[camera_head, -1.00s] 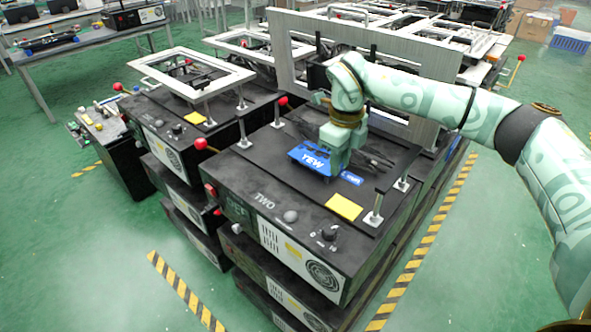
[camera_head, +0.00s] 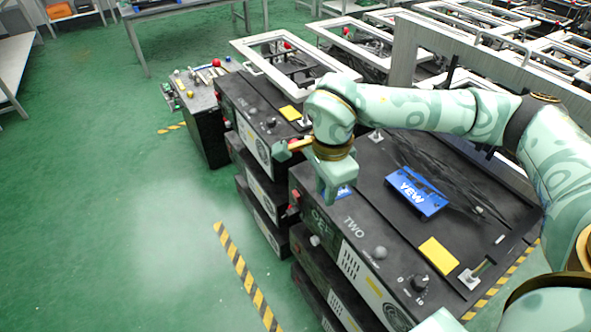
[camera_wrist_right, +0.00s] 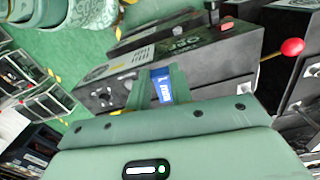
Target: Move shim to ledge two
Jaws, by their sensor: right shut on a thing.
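My right gripper (camera_head: 335,190) is over the left front edge of the black box marked TWO (camera_head: 352,232). It is shut on a small blue piece (camera_head: 344,192), taken to be the shim. In the right wrist view this piece (camera_wrist_right: 161,87), with white lettering, sits between the two green fingers. The gripper hides much of it, and I cannot tell whether it touches the box. A blue block marked YEW (camera_head: 415,192) lies on the box's top, to the right of the gripper. My left gripper is not in view.
A yellow pad (camera_head: 438,255) lies on the box's top near the front. A neighbouring black box with a white frame (camera_head: 285,75) stands at the back left. A red ball-ended lever (camera_wrist_right: 292,47) shows in the right wrist view. The green floor at left is clear.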

